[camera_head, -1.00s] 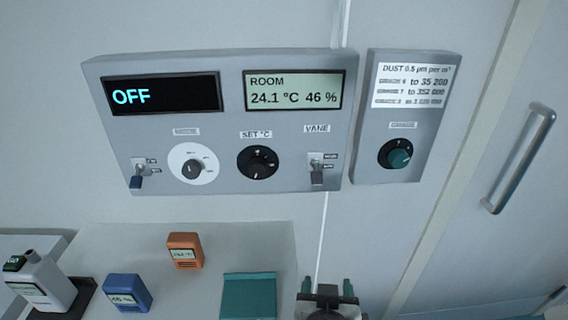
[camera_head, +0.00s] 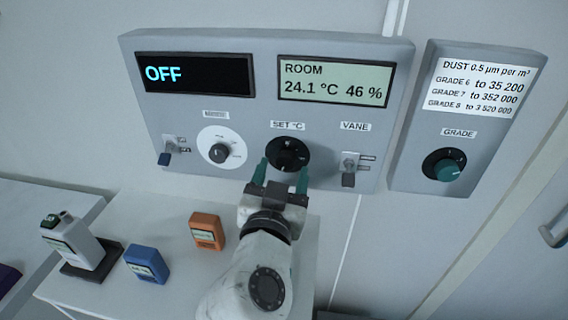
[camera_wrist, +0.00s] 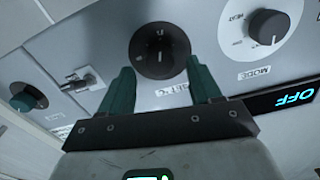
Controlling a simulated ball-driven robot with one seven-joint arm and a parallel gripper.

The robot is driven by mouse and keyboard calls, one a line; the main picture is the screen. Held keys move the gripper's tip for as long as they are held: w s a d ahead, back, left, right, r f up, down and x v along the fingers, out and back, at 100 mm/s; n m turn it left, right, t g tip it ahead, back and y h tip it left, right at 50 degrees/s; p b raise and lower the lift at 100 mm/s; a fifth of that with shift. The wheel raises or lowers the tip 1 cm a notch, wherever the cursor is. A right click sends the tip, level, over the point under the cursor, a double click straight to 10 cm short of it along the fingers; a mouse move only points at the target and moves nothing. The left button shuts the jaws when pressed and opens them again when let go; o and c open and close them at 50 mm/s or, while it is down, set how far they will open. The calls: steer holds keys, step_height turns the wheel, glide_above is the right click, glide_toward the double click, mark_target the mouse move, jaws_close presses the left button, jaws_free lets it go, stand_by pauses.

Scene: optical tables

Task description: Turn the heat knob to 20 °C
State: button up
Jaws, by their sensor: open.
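A black round knob labelled SET °C (camera_head: 289,153) sits on the grey wall panel (camera_head: 300,51), below a display reading ROOM 24.1 °C 46 %. In the wrist view the knob (camera_wrist: 160,50) shows close up, with small marks around its edge. My gripper (camera_head: 281,178) is open, its teal fingers pointing at the panel, just below and to either side of the knob in the head view. In the wrist view the fingertips (camera_wrist: 158,72) lie either side of the knob's lower part; contact cannot be told. The pointer setting is too small to read.
The VANE switch (camera_head: 348,170) is close right. A separate panel has a teal GRADE knob (camera_head: 447,169). Orange (camera_head: 207,231) and blue (camera_head: 146,263) boxes stand below.

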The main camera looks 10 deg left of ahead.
steer(key=shift+w, duration=0.9)
steer(key=c, duration=1)
